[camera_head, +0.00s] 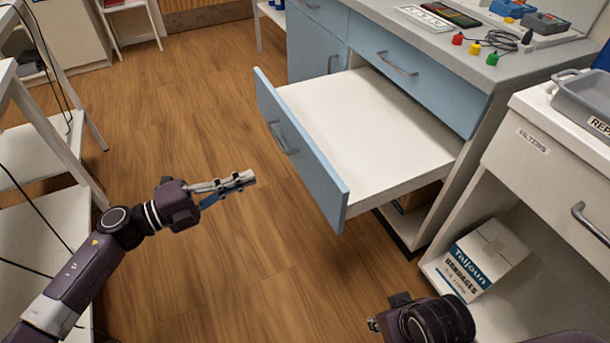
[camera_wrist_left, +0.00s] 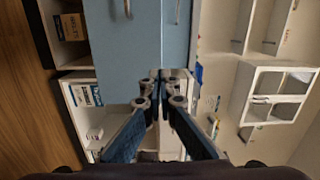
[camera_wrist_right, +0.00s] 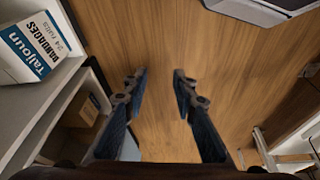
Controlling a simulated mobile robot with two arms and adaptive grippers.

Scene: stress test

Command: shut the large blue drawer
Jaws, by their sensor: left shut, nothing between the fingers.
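The large blue drawer (camera_head: 300,150) stands pulled far out of the grey-topped cabinet in the head view. Its blue front has a metal handle (camera_head: 281,138), and its white inside is empty. My left gripper (camera_head: 250,179) is shut and empty, apart from the drawer front on its left side in the picture. In the left wrist view its fingers (camera_wrist_left: 159,76) meet before a blue panel (camera_wrist_left: 125,50); I cannot tell which panel this is. My right gripper (camera_wrist_right: 160,74) is open and empty above the wooden floor; only its wrist shows clearly in the head view.
White shelving (camera_head: 40,225) stands at left. The wooden floor (camera_head: 215,110) before the drawer is clear.

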